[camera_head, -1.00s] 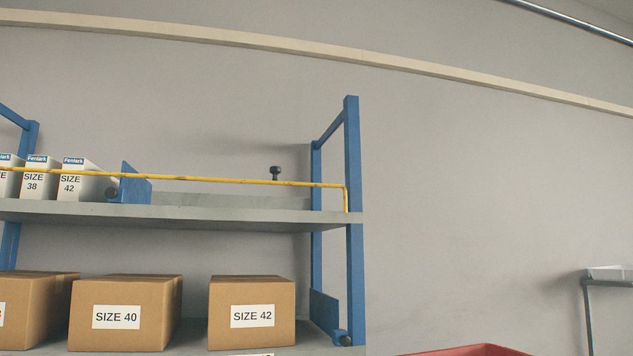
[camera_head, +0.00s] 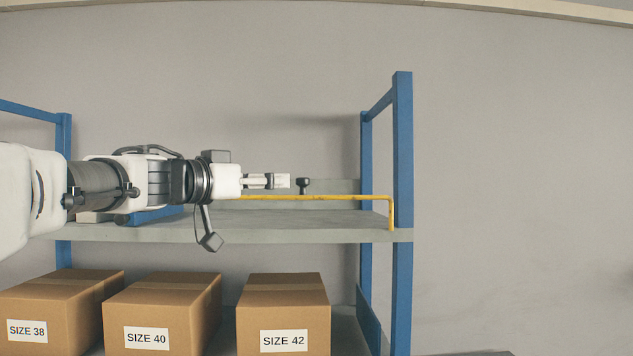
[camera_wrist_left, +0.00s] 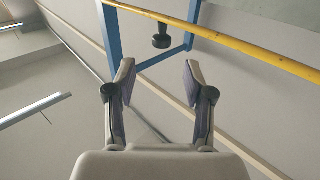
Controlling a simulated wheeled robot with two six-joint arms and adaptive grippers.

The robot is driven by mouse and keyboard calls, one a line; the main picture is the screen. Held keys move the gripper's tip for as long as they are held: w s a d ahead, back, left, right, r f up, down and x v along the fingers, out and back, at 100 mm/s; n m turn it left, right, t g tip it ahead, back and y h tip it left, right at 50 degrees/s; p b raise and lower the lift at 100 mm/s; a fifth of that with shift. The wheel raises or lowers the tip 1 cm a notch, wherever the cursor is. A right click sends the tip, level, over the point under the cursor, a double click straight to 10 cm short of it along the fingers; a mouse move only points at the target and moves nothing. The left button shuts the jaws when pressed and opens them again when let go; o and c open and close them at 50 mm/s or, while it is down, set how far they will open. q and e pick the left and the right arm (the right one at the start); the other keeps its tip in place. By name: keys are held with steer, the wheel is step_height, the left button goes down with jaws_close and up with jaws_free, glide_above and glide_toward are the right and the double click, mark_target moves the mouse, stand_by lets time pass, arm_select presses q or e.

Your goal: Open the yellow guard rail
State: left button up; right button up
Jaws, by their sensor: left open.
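The yellow guard rail (camera_head: 330,197) runs along the front of the upper grey shelf, with its right end bent down to the shelf edge. My left arm hides its left part in the head view. My left gripper (camera_head: 284,181) is just above the rail in that view, pointing right. In the left wrist view its two fingers (camera_wrist_left: 158,78) are apart with nothing between them. The rail (camera_wrist_left: 235,47) crosses the top of that view beyond the fingertips. My right gripper is not in view.
Blue posts (camera_head: 402,200) frame the rack's right end. Cardboard boxes labelled SIZE 38 (camera_head: 60,300), SIZE 40 (camera_head: 165,305) and SIZE 42 (camera_head: 285,300) stand on the lower shelf. The space right of the rack is open, with a bare wall behind.

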mark_target(298, 179)
arm_select(q)
steer(key=p+x, duration=0.1)
steer(key=x, duration=0.1)
steer(key=p+x, duration=0.1)
steer(key=x, duration=0.2)
steer(key=p+x, duration=0.1)
steer(key=x, duration=0.2)
steer(key=shift+w+a+r, duration=0.1)
steer(key=shift+w+r, duration=0.1)
steer(key=shift+r, duration=0.2)
steer(key=shift+w+d+p, duration=0.1)
steer(key=shift+d+p, duration=0.15)
steer(key=shift+p, duration=0.05)
steer(key=shift+w+d+f, duration=0.25)
steer(key=shift+d, duration=0.15)
steer(key=shift+w, duration=0.15)
steer(key=shift+c, duration=1.1)
steer(key=shift+a, duration=0.1)
steer(key=c, duration=0.5)
jaws_close()
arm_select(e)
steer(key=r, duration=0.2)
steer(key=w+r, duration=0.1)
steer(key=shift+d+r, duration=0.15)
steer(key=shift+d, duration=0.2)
